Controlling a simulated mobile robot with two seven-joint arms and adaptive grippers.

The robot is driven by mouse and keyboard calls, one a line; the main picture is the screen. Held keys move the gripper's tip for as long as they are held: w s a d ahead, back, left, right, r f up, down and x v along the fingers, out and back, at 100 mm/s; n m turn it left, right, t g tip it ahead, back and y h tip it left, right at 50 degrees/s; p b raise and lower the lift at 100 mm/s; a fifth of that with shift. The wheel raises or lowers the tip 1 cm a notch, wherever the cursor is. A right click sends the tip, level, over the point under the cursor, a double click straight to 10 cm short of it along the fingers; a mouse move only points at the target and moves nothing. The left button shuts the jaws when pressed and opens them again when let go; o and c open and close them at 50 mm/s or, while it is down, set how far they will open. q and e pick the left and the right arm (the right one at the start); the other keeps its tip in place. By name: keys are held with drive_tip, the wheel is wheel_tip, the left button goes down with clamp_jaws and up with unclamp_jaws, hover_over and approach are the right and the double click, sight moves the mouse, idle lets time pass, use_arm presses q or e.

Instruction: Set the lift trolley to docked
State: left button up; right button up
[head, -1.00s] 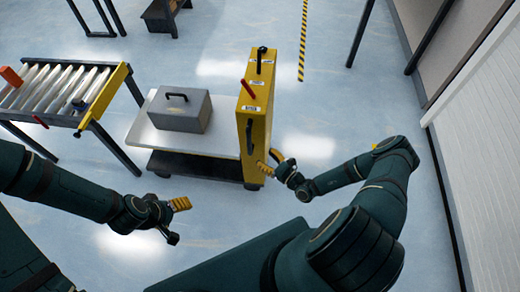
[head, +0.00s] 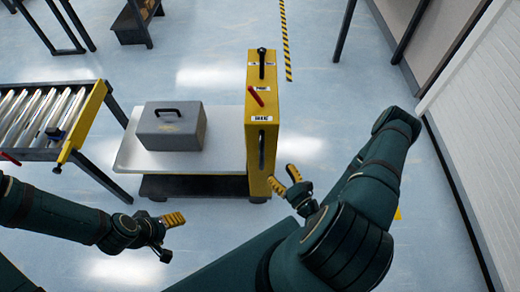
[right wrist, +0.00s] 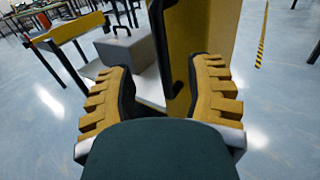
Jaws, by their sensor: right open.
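The lift trolley has a grey platform (head: 135,160) on a dark base and a tall yellow column (head: 262,180) at its right end. The column carries a black lever (head: 262,62) on top, a red lever (head: 257,96) and a black handle (head: 262,150), with white labels between. A grey case (head: 172,130) sits on the platform. My right gripper (head: 284,180) is open and empty, just right of the column's lower part; in the right wrist view the column (right wrist: 205,50) stands ahead between the spread fingers. My left gripper (head: 174,232) is in front of the trolley; its opening is unclear.
A roller conveyor (head: 45,115) with a yellow end rail stands left of the trolley, close to the platform. A white wall (head: 480,110) bounds the right side. Striped floor tape (head: 285,40) lies behind.

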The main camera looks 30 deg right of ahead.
sight(263, 153)
drive_tip(key=w, duration=0.3)
drive_tip(key=w+b, duration=0.1)
drive_tip(key=w, duration=0.7)
drive_tip(key=shift+w+a, duration=0.15)
drive_tip(key=shift+a, duration=0.1)
clamp_jaws()
drive_tip(key=shift+a, duration=0.1)
